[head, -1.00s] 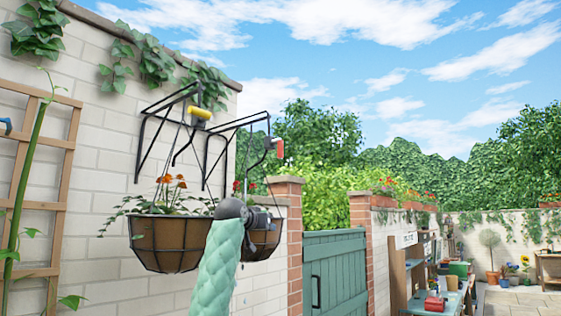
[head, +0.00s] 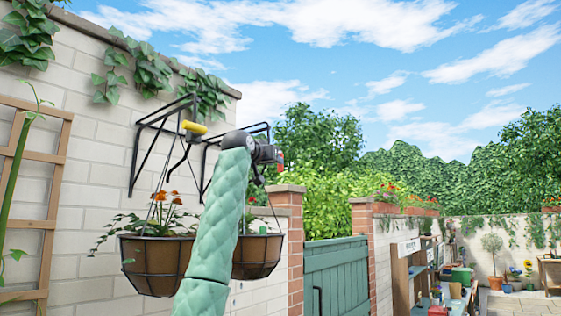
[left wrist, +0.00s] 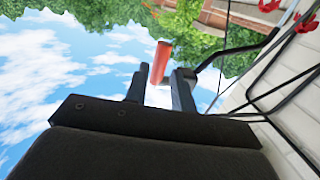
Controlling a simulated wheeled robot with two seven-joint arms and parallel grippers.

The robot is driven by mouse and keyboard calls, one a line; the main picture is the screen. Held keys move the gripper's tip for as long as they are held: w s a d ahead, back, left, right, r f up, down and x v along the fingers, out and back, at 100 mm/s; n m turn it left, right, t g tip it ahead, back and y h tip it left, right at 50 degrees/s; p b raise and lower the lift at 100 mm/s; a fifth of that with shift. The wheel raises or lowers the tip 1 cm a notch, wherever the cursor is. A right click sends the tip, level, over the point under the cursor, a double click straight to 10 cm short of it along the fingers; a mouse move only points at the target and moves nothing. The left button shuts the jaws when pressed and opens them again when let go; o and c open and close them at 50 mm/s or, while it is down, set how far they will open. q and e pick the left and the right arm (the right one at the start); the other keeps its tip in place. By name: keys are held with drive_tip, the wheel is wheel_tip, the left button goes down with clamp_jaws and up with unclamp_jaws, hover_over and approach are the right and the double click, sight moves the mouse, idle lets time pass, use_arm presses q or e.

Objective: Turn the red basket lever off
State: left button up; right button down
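The red lever (head: 280,158) is on the farther wall bracket, mostly hidden behind my left gripper in the head view. My left gripper (head: 268,153) is raised up to it. In the left wrist view the red lever (left wrist: 160,63) is a short red cylinder, its near end in the gap between the two dark fingers of my left gripper (left wrist: 159,84). The fingers are apart, and I cannot tell whether either touches it. The farther hanging basket (head: 258,254) is partly behind my left arm. My right gripper is not in view.
A yellow lever (head: 194,127) is on the nearer bracket, above the nearer hanging basket (head: 155,262) with orange flowers. Black bracket bars (left wrist: 240,48) and the brick wall (left wrist: 285,100) lie close right in the wrist view. A green gate (head: 337,275) stands to the right.

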use_arm(q)
drive_tip(key=shift+p+x, duration=1.55)
drive_tip(key=shift+x, duration=1.15)
drive_tip(key=shift+f, duration=0.1)
clamp_jaws()
